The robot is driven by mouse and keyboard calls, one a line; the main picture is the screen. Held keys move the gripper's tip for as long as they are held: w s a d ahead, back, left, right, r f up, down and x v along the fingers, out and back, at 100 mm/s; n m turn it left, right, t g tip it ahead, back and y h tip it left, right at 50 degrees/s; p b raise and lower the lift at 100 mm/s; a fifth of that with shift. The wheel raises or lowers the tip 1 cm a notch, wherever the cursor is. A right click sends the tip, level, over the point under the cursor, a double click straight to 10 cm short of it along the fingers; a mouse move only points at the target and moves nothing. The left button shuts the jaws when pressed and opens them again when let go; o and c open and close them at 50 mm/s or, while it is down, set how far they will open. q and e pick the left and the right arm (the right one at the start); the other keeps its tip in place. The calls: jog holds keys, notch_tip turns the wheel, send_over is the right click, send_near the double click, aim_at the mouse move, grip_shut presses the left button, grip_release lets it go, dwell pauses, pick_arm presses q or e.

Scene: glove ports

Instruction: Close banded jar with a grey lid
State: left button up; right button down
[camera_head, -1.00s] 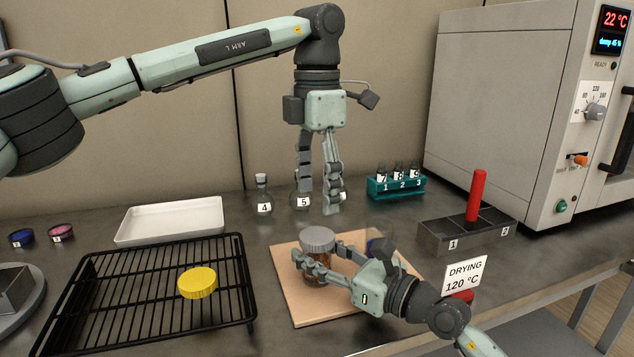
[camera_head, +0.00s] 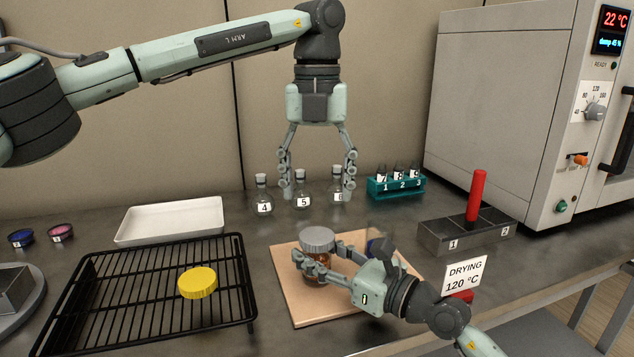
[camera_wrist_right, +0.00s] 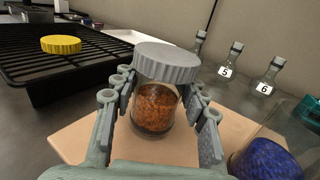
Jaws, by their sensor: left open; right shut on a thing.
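The jar (camera_head: 317,271) stands upright on a tan board (camera_head: 304,311), with orange-brown grains inside; it also shows in the right wrist view (camera_wrist_right: 155,108). A grey ribbed lid (camera_head: 317,240) sits on its mouth, looking slightly tilted in the right wrist view (camera_wrist_right: 167,63); whether it is screwed down I cannot tell. My right gripper (camera_head: 313,266) is shut around the jar's body, below the lid. My left gripper (camera_head: 319,192) is open and empty, pointing down, above and behind the jar, in front of the flasks. A band on the jar is not clear to see.
A yellow lid (camera_head: 197,282) lies on a black wire rack (camera_head: 150,318) at left. A second jar with blue contents (camera_wrist_right: 262,160) stands beside my right gripper. Stoppered flasks (camera_head: 264,200), a teal vial rack (camera_head: 396,188) and a white tray (camera_head: 172,220) line the back.

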aim_at(317, 235)
pick_arm(q)
jog(key=shift+f, duration=3.95)
jog(key=c, duration=1.2)
jog(key=m, duration=0.6)
jog(key=shift+m, duration=0.3)
jog(key=m, duration=0.4)
jog(key=shift+f+m, duration=0.1)
jog(key=shift+m, duration=0.2)
jog(key=m, duration=0.3)
jog(key=shift+m, duration=0.4)
jog(key=o, duration=1.4)
jog(key=shift+c, duration=0.2)
